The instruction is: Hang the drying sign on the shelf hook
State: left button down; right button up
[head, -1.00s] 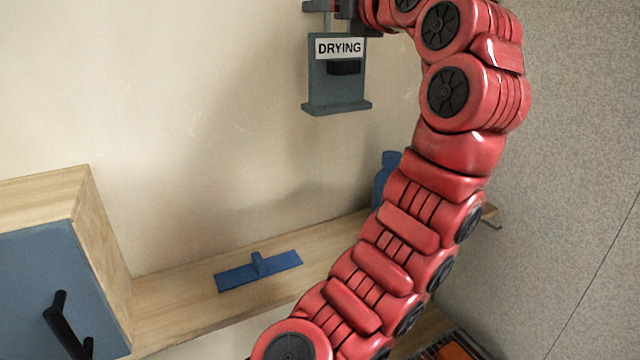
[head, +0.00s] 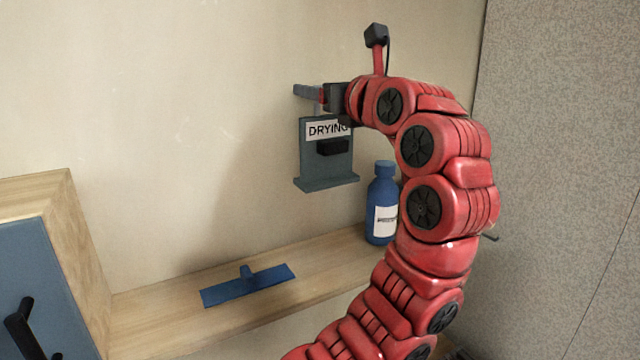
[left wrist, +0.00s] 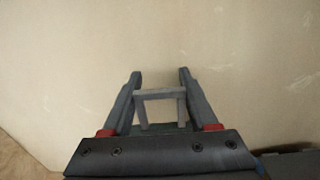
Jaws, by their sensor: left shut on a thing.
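The grey drying sign (head: 312,160) has a white "DRYING" label and a dark block on its front. It hangs upright in the air above the shelf, in front of the wall. My left gripper (head: 311,94) is shut on the sign's top handle. In the left wrist view the grey handle (left wrist: 160,94) sits between the fingers of my left gripper (left wrist: 160,88). A thin dark rod (head: 490,236) sticks out right of my arm, perhaps the shelf hook; the rest of it is hidden behind my arm. My right gripper is not in view.
The wooden shelf (head: 160,318) runs along the wall. A blue flat tool with a handle (head: 248,286) lies on it, and a blue bottle (head: 382,205) stands right of the sign. A wooden cabinet (head: 80,260) is at left, a grey speckled wall (head: 570,140) at right.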

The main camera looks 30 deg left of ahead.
aim_at(319, 177)
pick_arm(q)
jog(key=shift+f+p, duration=1.4)
jog(key=shift+f, duration=6.15)
jog(key=shift+s, duration=0.1)
jog(key=shift+f, duration=0.25)
jog(key=shift+c, duration=0.9)
grip_release()
